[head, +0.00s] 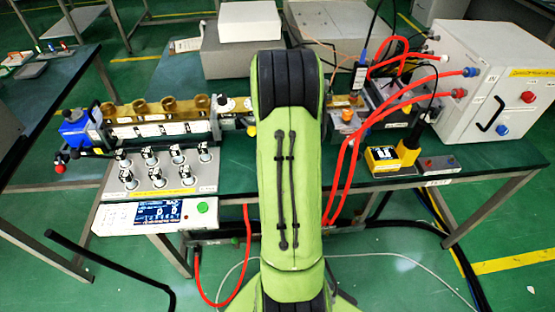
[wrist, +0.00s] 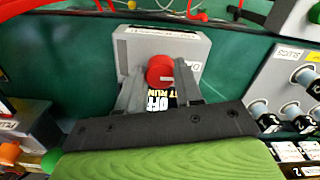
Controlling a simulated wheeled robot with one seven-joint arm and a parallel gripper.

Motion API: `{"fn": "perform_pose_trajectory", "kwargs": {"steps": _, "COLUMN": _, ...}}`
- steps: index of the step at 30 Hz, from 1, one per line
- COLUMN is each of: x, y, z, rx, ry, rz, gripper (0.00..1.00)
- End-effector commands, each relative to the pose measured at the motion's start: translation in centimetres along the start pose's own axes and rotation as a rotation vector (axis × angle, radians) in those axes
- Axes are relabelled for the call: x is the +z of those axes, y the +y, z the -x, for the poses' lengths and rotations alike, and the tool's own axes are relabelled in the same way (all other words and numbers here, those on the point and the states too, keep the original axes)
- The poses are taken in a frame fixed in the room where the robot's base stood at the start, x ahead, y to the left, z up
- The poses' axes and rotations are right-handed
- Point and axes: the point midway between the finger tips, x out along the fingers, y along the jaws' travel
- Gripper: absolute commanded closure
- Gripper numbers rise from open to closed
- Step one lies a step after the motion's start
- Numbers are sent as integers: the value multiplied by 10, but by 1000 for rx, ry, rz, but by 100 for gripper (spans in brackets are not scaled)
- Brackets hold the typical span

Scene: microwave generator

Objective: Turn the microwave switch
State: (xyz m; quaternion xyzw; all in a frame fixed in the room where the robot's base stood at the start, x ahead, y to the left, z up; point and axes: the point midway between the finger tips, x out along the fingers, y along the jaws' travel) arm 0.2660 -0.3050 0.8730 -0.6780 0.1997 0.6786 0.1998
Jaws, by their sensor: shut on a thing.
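The switch is a round red knob (wrist: 160,68) on a light grey box (wrist: 190,46) in the wrist view. A black label with "OFF" and "RUN" lettering shows just below the knob. My gripper (wrist: 158,80) has its two grey fingers on either side of the knob, shut on it. The contact on the far side of the knob is hidden. In the head view my green arm covers the middle of the table, and I cannot make out my gripper or this switch there.
A panel with several switches (head: 150,183) stands left of my arm, with a display unit (head: 155,216) in front. Right are a yellow-and-black device (head: 382,157), red hoses (head: 342,165) and a large white cabinet (head: 475,95). Brass-coloured waveguide parts (head: 168,104) run along the table's back.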

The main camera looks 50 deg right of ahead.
Motion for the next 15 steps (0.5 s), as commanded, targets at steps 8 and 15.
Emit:
{"fn": "perform_pose_trajectory", "kwargs": {"steps": 8, "x": -1, "y": 0, "z": 1, "rx": 0, "ry": 3, "rz": 2, "gripper": 62}}
{"fn": "perform_pose_trajectory", "kwargs": {"steps": 15, "x": 0, "y": 0, "z": 0, "rx": 0, "ry": 2, "rz": 1, "gripper": 40}}
